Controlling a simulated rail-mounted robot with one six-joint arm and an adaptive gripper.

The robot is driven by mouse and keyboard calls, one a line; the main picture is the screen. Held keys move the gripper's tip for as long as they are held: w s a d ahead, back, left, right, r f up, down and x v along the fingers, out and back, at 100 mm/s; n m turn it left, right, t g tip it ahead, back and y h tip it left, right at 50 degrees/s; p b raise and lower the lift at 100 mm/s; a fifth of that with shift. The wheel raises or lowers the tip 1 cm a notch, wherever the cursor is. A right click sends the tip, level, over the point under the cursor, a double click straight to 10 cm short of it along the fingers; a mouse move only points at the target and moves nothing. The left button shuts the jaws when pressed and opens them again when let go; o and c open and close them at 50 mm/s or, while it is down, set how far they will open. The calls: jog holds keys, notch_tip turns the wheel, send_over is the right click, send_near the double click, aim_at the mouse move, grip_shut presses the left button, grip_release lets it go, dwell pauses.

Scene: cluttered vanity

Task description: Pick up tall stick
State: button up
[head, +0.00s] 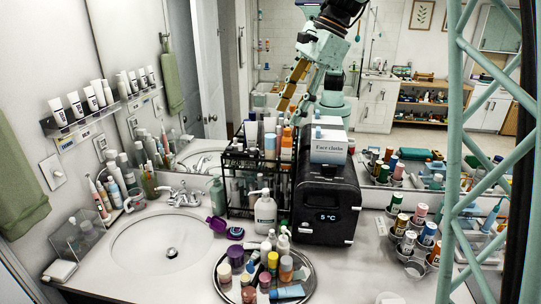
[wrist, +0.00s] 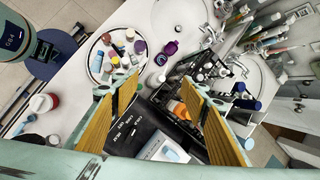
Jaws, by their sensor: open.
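My gripper (head: 290,98) hangs above the black wire rack (head: 236,165) and the black box in the head view. In the wrist view my gripper (wrist: 163,78) is open, its two yellow-padded fingers wide apart with nothing between them. The rack's upper shelf holds several upright bottles and tubes. Among them are an orange one (head: 287,144) and a blue-capped one (head: 270,143). An orange item (wrist: 178,109) also shows in the rack between the fingers in the wrist view. I cannot tell which item is the tall stick.
The black box (head: 326,205) with a "5 °C" display stands right of the rack, with a face-cloth box (head: 328,147) on top. A round tray (head: 222,288) of small bottles is in front. The sink (head: 150,245) is left; can holders stand right. Counter right of the tray is mostly clear.

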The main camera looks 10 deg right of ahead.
aim_at(273, 136)
jog(key=w+d+f+m+y+p, duration=0.1)
jog(key=w+d+f+m, duration=0.1)
jog(key=w, duration=0.5)
jog(key=w+d+f+m+p, duration=0.1)
jog(key=w+d+f+m, duration=0.1)
jog(key=w, duration=0.5)
jog(key=shift+w+d+f+m+y+p, duration=0.15)
jog(key=shift+d+f+m+y+p, duration=0.25)
jog(key=shift+f, duration=0.15)
jog(key=shift+f, duration=0.15)
jog(key=shift+x, duration=4.2)
jog(key=shift+a, duration=0.15)
jog(key=shift+x, duration=2.5)
jog(key=c, duration=1.2)
